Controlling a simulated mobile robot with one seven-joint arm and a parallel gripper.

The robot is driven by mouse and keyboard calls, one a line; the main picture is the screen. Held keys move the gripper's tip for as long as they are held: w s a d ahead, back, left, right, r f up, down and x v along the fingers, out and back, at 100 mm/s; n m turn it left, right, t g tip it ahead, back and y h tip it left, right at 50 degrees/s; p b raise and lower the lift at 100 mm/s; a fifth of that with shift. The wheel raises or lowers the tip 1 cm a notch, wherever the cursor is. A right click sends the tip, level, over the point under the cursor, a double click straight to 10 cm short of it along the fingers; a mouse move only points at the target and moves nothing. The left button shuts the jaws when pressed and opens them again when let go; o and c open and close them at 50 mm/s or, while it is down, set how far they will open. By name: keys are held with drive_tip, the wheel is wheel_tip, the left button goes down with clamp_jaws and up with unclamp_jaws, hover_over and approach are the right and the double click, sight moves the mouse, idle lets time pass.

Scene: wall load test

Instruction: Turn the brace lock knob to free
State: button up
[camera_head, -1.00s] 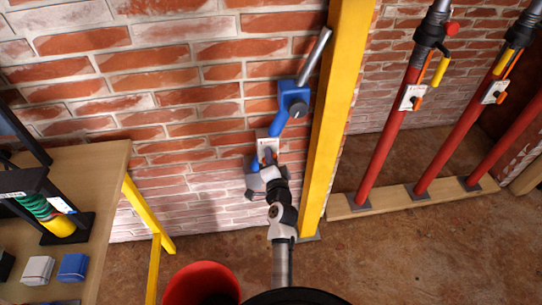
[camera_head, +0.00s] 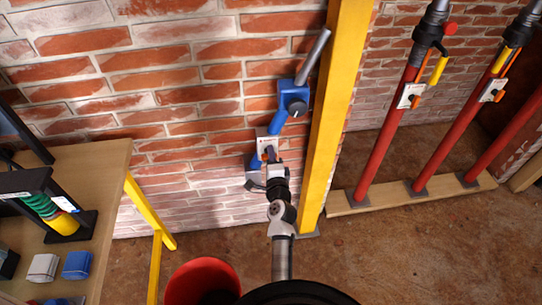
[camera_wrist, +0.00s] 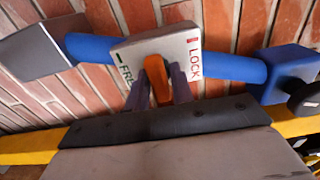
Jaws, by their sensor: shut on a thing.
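The orange brace lock knob (camera_wrist: 156,72) sits on a pale plate (camera_wrist: 189,40) with a green FREE mark at left and a red LOCK mark at right in the wrist view. The knob's bar stands nearly upright there, between the two marks; I cannot tell which it points to. The plate is on a blue brace tube (camera_wrist: 228,68). My gripper (camera_wrist: 160,82) has a finger on each side of the knob and is shut on it. In the head view my gripper (camera_head: 270,158) reaches the plate (camera_head: 266,136) and mostly hides the knob.
A yellow post (camera_head: 328,120) stands just right of the brace. A blue block with a dark round knob (camera_head: 297,107) is higher on the brace. A wooden bench (camera_head: 85,165) is at left, a red bucket (camera_head: 200,270) below. Red props (camera_head: 385,140) stand at right.

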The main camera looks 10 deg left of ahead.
drive_tip(key=shift+r, duration=0.15)
drive_tip(key=o, duration=0.8)
